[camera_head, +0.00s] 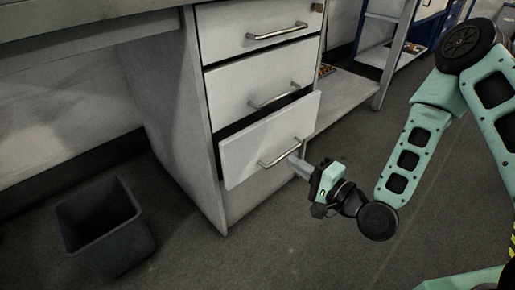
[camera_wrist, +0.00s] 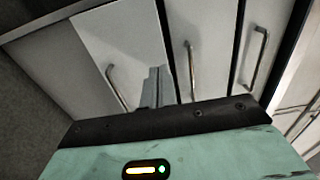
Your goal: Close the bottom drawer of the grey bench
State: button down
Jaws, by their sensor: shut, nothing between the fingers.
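The grey bench (camera_head: 185,130) has a stack of white-grey drawers. Its bottom drawer (camera_head: 245,150) stands partly open, its front sticking out past the drawers above, with a dark gap along its top edge. Its bar handle (camera_head: 280,153) shows too. My gripper (camera_head: 296,162) is shut and empty, its fingertips at the lower right of that drawer front, close by the handle's right end. I cannot tell whether they touch. In the wrist view the picture is turned; the bottom drawer (camera_wrist: 122,45) is at left, with my shut fingers (camera_wrist: 155,88) in front of it.
The middle drawer (camera_head: 258,85) and top drawer (camera_head: 255,30) look closed, with bar handles. A dark bin (camera_head: 105,225) stands on the floor at lower left. A low shelf (camera_head: 340,100) is behind at right. Floor in front of the drawers is clear.

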aim_at(249, 132)
jog(key=b+x, duration=0.7)
jog(key=x, duration=0.6)
jog(key=shift+w+a+b, duration=0.1)
jog(key=shift+a+b, duration=0.1)
jog(key=shift+b, duration=0.2)
jog(key=shift+w+a, duration=0.1)
jog(key=shift+w, duration=0.1)
jog(key=shift+p+x, duration=0.45)
jog(key=shift+x, duration=1.85)
jog(key=shift+r, duration=0.2)
jog(key=shift+s, duration=0.15)
